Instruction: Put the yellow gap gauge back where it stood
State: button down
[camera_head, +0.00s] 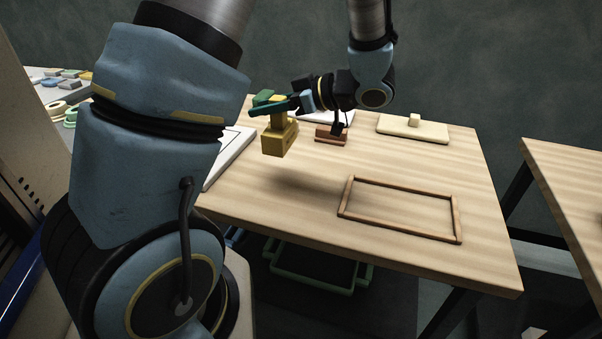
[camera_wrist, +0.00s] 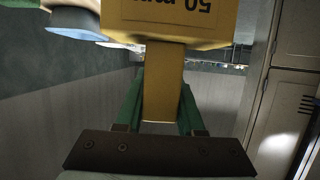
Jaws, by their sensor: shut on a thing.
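The yellow gap gauge (camera_head: 279,138) is a block with a narrower stem on top. My gripper (camera_head: 272,100), with green fingers, is shut on the stem and holds the gauge in the air above the left part of the wooden table (camera_head: 310,188). A soft shadow lies on the table below it. In the wrist view the gauge (camera_wrist: 165,85) fills the upper middle, its stem between the green fingers (camera_wrist: 162,105), with upside-down "50" lettering on the block. The place where the gauge stood cannot be told from these frames.
A wooden frame (camera_head: 400,236) lies at the table's front right. A cream block with a knob (camera_head: 412,128) and a reddish-brown block (camera_head: 330,134) stand at the back. A white board (camera_head: 232,150) lies at the left edge. A second table (camera_head: 570,170) is at right.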

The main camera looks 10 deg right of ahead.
jog(key=shift+f+p, duration=0.35)
jog(key=shift+f, duration=4.25)
jog(key=shift+f, duration=0.2)
jog(key=c, duration=0.5)
grip_release()
jog(key=shift+r, duration=0.2)
jog(key=b+v, duration=0.2)
jog(key=v, duration=1)
